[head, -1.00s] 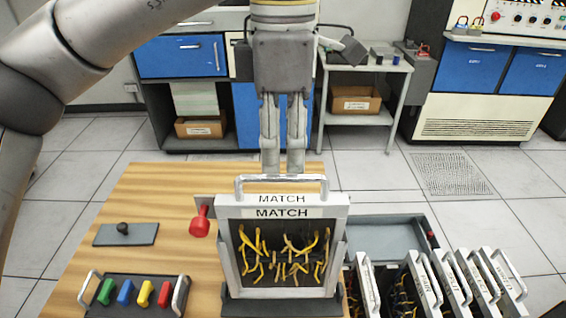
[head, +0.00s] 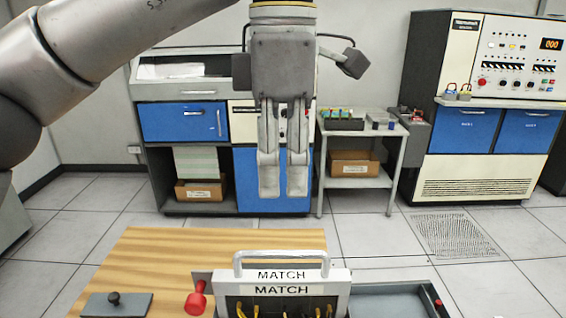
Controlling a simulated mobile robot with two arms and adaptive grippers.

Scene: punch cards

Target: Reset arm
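My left gripper (head: 283,188) hangs pointing down in the middle of the head view. Its two fingers are a little apart with a narrow gap, and nothing is between them. Below it stands an upright grey panel labelled MATCH (head: 282,290), with a metal handle (head: 281,256) on top and yellow wires inside. The fingertips are clear above the handle, not touching it. The lower part of the panel is cut off by the frame edge. My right gripper is not in view.
A wooden table (head: 150,262) bears a red-knobbed lever (head: 196,298) and a grey plate with a black knob (head: 116,304). A grey tray (head: 390,300) is at the right. Behind stand a blue-doored cabinet (head: 182,122), a small cart (head: 360,183) and a control console (head: 500,60). The floor between is clear.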

